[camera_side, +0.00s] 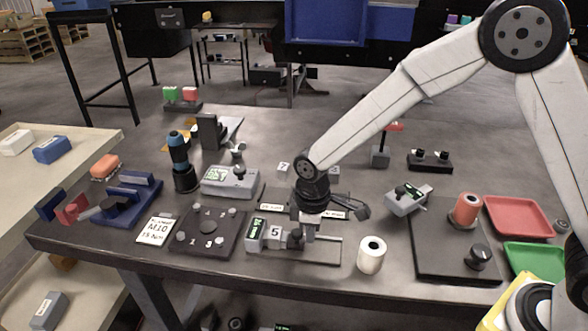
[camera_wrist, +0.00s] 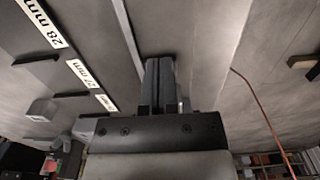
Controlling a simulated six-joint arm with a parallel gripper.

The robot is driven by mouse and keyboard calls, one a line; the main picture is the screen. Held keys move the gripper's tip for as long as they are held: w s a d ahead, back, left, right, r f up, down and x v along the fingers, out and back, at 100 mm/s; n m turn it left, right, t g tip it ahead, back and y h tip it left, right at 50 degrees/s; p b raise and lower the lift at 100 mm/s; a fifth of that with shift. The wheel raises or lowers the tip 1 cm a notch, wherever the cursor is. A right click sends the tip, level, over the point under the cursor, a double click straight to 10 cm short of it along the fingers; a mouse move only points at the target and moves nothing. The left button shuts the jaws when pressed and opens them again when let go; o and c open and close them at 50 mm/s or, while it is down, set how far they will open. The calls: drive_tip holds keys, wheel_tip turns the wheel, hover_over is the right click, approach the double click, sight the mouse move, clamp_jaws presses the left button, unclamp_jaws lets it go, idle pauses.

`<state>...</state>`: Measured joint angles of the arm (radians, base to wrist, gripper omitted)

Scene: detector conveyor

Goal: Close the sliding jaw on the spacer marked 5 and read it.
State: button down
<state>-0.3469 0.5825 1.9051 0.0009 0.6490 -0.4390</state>
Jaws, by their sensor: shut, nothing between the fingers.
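The spacer marked 5 (camera_side: 275,234) is a pale block with a dark digit, standing on the bench right of the gauge head (camera_side: 256,234) with its small green display. The display is too small to read. The dark sliding jaw (camera_side: 296,239), with a knob on top, stands just right of the spacer; I cannot tell whether they touch. A thin rail (camera_side: 325,263) runs to the right. My gripper (camera_side: 309,232) is shut and empty, low beside the jaw's right side; contact is unclear. Its shut fingers (camera_wrist: 160,85) show in the wrist view, without the spacer.
A white roll (camera_side: 371,254) stands close on the right. A dark plate with numbered posts (camera_side: 208,229) and an M10 card (camera_side: 156,230) lie left. A grey meter (camera_side: 229,183) sits behind. In the wrist view, labels reading 28 mm (camera_wrist: 42,22) and 27 mm (camera_wrist: 91,83) lie left.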

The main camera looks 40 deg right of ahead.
drive_tip(key=shift+s+d, duration=0.15)
drive_tip(key=shift+r, duration=0.1)
wheel_tip(320, 180, up, 7)
idle(1.3)
drive_tip(key=s+d+f+m+t, duration=0.1)
drive_tip(key=s+d+m+t, duration=0.1)
drive_tip(key=s+d+m, duration=0.7)
drive_tip(key=s+d, duration=0.3)
drive_tip(key=d, duration=0.2)
drive_tip(key=shift+d+f+t, duration=0.2)
drive_tip(key=shift+f+t, duration=0.1)
